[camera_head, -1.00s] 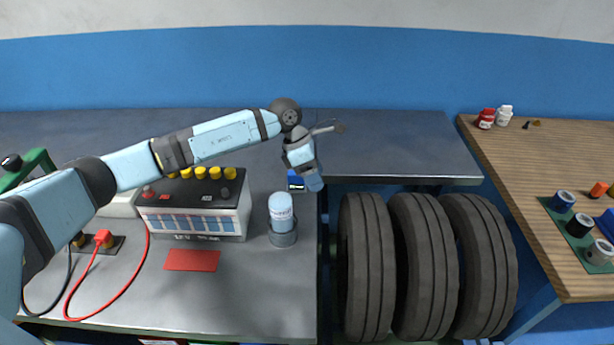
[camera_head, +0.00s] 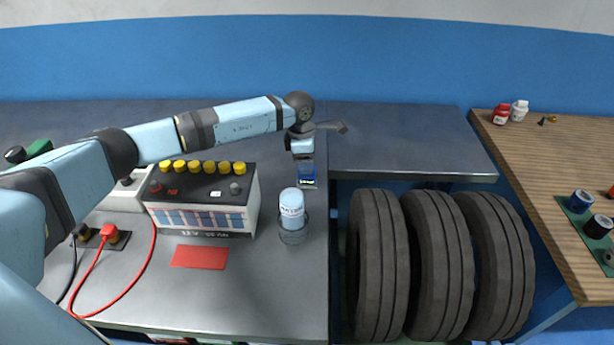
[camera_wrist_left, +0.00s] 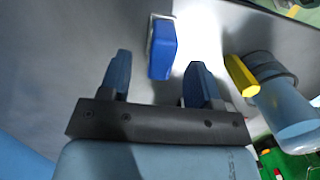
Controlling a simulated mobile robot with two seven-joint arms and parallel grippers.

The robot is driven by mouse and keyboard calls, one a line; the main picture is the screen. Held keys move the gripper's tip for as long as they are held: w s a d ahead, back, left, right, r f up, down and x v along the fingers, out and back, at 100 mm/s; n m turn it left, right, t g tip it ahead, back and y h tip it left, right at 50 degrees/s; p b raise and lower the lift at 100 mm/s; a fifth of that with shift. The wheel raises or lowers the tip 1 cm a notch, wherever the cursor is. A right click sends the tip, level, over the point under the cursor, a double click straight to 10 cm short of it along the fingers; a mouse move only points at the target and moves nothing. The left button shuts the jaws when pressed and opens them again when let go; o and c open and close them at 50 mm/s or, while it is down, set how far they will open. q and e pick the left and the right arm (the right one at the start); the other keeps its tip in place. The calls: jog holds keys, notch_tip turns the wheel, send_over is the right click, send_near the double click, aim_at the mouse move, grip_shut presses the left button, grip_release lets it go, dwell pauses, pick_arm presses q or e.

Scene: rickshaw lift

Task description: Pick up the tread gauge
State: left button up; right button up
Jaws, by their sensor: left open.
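A small blue block with a pale plate along one side, which looks like the tread gauge (camera_wrist_left: 162,48), lies on the grey bench. In the head view the tread gauge (camera_head: 307,183) is near the bench's right edge, partly hidden by my left gripper (camera_head: 306,166). In the left wrist view my left gripper (camera_wrist_left: 159,64) has its two blue fingers apart with nothing between them. The gauge lies just beyond the fingertips, roughly in line with the gap. My right gripper is not in view.
A blue-and-white can in a dark ring holder (camera_head: 292,236) stands close by. A battery (camera_head: 203,212) with yellow caps is to its left, with a red card (camera_head: 200,256) in front. Several tyres (camera_head: 375,270) stand right of the bench edge. A wooden table (camera_head: 545,190) is further right.

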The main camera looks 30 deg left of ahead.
pick_arm(q)
jog(key=f, duration=0.5)
jog(key=shift+d+f+p, duration=0.1)
jog(key=shift+d+p, duration=0.1)
jog(key=shift+p, duration=0.15)
jog(key=c, duration=1)
notch_tip(320, 180, up, 20)
jog(key=shift+r+b, duration=0.1)
jog(key=shift+b, duration=0.55)
jog(key=shift+o, duration=0.4)
jog(key=shift+s, duration=0.1)
